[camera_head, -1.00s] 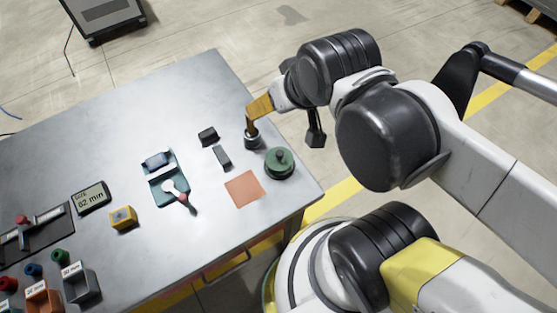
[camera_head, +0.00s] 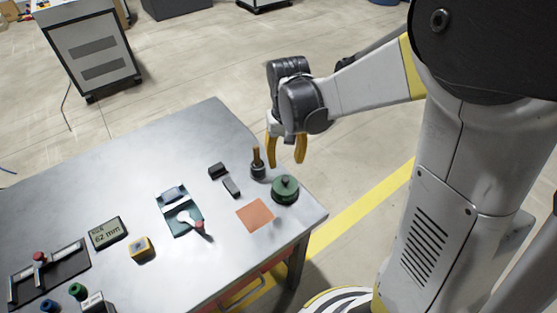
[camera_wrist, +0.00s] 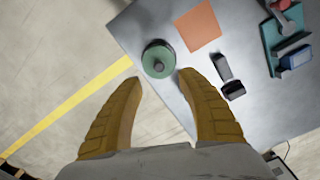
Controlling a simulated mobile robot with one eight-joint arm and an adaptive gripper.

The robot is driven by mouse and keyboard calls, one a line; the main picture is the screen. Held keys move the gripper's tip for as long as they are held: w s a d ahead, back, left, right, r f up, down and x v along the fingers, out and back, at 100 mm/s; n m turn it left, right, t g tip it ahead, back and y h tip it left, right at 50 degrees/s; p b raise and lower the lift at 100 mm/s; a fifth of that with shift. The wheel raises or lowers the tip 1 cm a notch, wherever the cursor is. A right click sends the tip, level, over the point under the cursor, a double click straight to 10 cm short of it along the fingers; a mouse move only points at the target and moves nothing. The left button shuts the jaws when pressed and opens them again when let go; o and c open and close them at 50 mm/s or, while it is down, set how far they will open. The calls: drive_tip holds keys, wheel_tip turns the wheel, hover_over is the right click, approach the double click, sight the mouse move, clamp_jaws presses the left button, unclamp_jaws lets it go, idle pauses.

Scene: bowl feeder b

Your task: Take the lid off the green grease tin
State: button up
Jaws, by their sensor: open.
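The green grease tin (camera_head: 285,190) stands upright near the right corner of the metal table, its round green lid (camera_head: 285,183) on top with a dark knob in the middle. In the wrist view the lid (camera_wrist: 159,59) shows from above, beyond and between my fingertips. My gripper (camera_head: 286,163) is open and empty, fingers pointing down, above the table's far right edge. It is apart from the tin, higher up and behind it in the head view. In the wrist view my yellow fingers (camera_wrist: 157,75) are spread wide.
A dark pot with a brush (camera_head: 258,168) stands just left of the tin. An orange square (camera_head: 255,215) lies bare in front of it. Small dark blocks (camera_head: 231,187), a teal fixture (camera_head: 180,212) and a gauge display (camera_head: 108,233) lie further left on the table (camera_head: 150,180).

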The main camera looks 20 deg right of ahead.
sight(285, 179)
wheel_tip(285, 179, down, 6)
drive_tip(key=shift+w+r+b, duration=0.1)
drive_tip(key=shift+w+b, duration=0.05)
drive_tip(key=shift+b, duration=0.9)
drive_tip(key=f+b, duration=0.1)
drive_tip(key=f, duration=0.2)
drive_tip(key=f+b, duration=0.1)
drive_tip(key=f, duration=0.1)
drive_tip(key=shift+w+d+f+b, duration=0.1)
drive_tip(key=shift+w+d+b, duration=0.1)
drive_tip(key=shift+w+b, duration=0.15)
drive_tip(key=shift+s, duration=0.1)
drive_tip(key=shift+c, duration=0.4)
clamp_jaws()
